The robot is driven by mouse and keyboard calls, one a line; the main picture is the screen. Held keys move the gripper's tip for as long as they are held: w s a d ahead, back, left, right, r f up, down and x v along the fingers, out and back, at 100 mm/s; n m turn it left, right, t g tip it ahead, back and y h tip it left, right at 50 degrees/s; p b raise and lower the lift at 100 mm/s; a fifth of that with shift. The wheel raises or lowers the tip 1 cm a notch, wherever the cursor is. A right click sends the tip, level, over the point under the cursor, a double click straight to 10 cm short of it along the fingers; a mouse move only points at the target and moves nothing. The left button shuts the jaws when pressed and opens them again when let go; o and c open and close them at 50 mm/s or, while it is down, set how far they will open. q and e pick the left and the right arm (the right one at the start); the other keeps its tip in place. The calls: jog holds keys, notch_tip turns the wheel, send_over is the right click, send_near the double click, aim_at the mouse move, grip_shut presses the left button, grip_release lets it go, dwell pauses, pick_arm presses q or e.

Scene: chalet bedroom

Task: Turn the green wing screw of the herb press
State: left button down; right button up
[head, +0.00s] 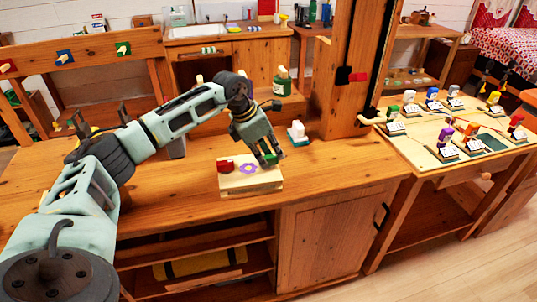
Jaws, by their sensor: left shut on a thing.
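The herb press (235,182) is a pale wooden block on the wooden counter, with a purple flower mark on its top. A red wing screw (225,166) stands at its left end. My left arm reaches in from the left, and my left gripper (268,158) points down over the right end of the press. It is shut on the green wing screw (271,158), which is mostly hidden between the fingers. My right gripper is not in view.
A white and blue block (297,132) stands just right of the gripper. The counter front is clear.

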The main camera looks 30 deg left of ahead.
aim_at(253, 168)
pick_arm(q)
jog(key=shift+a+m, duration=0.1)
jog(key=shift+m, duration=0.5)
jog(key=c, duration=1.6)
grip_release()
jog(key=shift+c, duration=0.2)
jog(key=shift+r, duration=0.1)
jog(key=v, duration=1.1)
jog(key=shift+a+r, duration=0.3)
jog(key=shift+r, duration=0.1)
jog(key=shift+w, duration=0.1)
